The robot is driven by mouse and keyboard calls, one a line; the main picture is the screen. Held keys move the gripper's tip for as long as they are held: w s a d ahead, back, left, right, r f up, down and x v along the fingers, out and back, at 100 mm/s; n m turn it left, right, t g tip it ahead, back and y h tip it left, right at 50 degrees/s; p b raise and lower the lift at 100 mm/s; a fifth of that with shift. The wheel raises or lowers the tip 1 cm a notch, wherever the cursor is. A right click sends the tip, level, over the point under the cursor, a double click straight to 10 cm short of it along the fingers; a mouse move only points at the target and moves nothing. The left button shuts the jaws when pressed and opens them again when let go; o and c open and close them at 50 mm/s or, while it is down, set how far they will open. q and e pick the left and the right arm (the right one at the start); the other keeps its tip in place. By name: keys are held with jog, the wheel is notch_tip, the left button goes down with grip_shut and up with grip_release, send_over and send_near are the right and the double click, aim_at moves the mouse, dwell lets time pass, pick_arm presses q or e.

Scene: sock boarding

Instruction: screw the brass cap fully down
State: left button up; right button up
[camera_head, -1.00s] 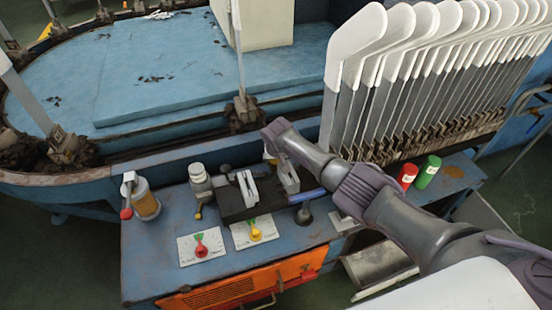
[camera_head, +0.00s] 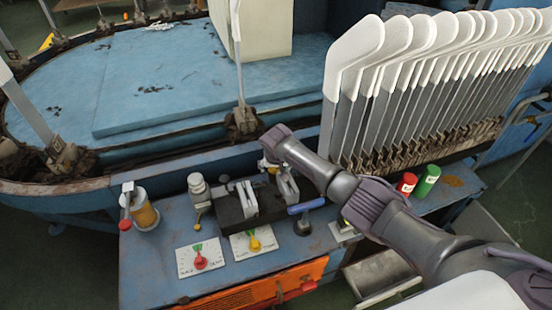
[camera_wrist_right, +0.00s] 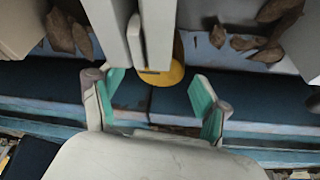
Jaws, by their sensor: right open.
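A yellow-gold disc (camera_wrist_right: 165,74), which looks like the brass cap, is in the right wrist view, partly covered by grey upright bars. A small yellowish patch shows by the wrist in the head view (camera_head: 267,164), but I cannot tell if it is the same thing. My right gripper (camera_wrist_right: 158,103) is open, its teal pads on either side and slightly below the disc, with nothing held between them. In the head view the end of my right arm (camera_head: 274,146) hangs over the back of the blue bench, and the fingers are mostly hidden. The cap's thread and seat are not visible. My left gripper is not in view.
The bench (camera_head: 150,265) holds a dark block (camera_head: 232,214), a blue-handled fitting (camera_head: 306,206), a white-capped bottle (camera_head: 199,190), an amber jar (camera_head: 143,213) and two dial plates. Red (camera_head: 406,184) and green (camera_head: 427,180) cylinders and the row of white-tipped boards (camera_head: 355,45) are at right.

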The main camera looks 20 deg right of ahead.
jog(key=v, duration=0.9)
jog(key=shift+s+r, duration=0.3)
jog(key=shift+r, duration=0.05)
